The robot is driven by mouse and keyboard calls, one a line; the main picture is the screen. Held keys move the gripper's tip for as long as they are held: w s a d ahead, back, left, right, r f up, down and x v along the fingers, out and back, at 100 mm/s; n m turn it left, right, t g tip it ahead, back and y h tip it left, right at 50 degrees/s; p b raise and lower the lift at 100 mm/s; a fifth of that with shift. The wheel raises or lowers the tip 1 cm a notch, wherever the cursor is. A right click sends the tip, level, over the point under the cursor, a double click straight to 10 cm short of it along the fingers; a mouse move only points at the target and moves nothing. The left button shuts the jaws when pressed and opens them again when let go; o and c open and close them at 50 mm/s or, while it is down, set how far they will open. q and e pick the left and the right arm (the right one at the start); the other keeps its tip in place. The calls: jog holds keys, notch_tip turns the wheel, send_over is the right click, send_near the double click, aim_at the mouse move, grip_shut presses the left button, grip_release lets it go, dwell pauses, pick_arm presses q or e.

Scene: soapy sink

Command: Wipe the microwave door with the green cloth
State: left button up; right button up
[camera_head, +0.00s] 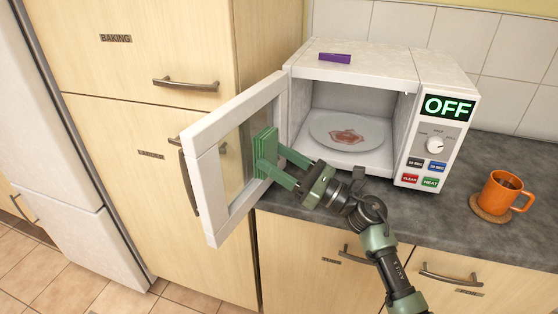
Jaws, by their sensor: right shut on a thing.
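The white microwave (447,90) stands on the counter, its display reading OFF. Its door (205,185) is swung wide open to the left, with the inner side facing right. My right gripper (280,168) is shut on the green cloth (264,152), a folded pad. The cloth is held up against or very near the inner door window; I cannot tell whether it touches. The gripper fingers hide part of the cloth. My left gripper is not in view.
A plate (325,127) with a reddish-brown stain lies inside the microwave. A purple item (335,58) lies on top. An orange mug (503,190) stands on a coaster (478,210) at the right. Tall cabinets (120,130) stand close behind the door.

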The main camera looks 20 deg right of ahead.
jog(key=shift+a, duration=0.1)
jog(key=shift+w+d+f+b, duration=0.2)
jog(key=shift+w+d+b, duration=0.8)
jog(key=shift+b, duration=0.2)
jog(key=shift+s+a+r, duration=0.2)
jog(key=shift+s+a, duration=0.75)
jog(key=shift+a, duration=0.1)
